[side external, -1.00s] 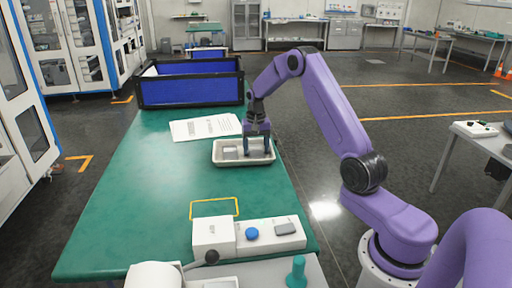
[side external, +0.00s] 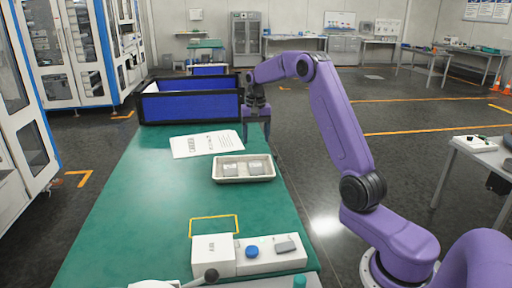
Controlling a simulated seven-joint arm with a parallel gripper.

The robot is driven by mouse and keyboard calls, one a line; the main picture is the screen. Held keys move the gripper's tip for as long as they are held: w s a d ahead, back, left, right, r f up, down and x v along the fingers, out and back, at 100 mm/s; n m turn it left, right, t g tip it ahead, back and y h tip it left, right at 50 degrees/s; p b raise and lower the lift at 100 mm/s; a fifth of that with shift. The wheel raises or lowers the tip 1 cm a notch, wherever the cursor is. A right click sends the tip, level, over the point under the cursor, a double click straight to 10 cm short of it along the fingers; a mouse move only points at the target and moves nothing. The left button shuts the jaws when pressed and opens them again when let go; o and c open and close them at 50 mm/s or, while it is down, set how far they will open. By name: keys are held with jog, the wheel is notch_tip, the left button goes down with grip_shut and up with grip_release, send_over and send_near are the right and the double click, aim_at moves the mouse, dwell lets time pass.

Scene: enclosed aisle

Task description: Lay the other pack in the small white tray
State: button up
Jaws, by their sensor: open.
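The small white tray (side external: 245,181) lies on the green table, right of the sheets of paper. Two grey packs lie in it side by side, a left pack (side external: 231,168) and a right pack (side external: 256,166). Both look flat and apart from the tray's rim. My gripper (side external: 257,136) is open and empty, with its fingers pointing down. It is raised behind the tray, near the right end of the blue bin, and clear of both packs.
The black-framed blue bin (side external: 190,106) stands at the table's far end. Printed sheets (side external: 207,144) lie before it. A white box with a blue button (side external: 252,250) sits at the near edge, by a yellow outline (side external: 214,217). The left of the table (side external: 125,215) is clear.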

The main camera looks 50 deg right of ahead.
jog(key=s+a+r+n, duration=0.2)
jog(key=s+a+n, duration=0.35)
jog(key=a, duration=0.75)
jog(key=s+a+r+n, duration=0.1)
jog(key=s+a+n, duration=0.5)
jog(key=a, duration=0.6)
jog(key=s+a+f+n, duration=0.1)
jog(key=s+n, duration=0.4)
jog(key=s, duration=0.8)
jog(key=s+a+f+n, duration=0.1)
jog(key=s+n, duration=0.4)
jog(key=s, duration=0.8)
jog(key=shift+a+f, duration=0.35)
jog(key=shift+f, duration=0.15)
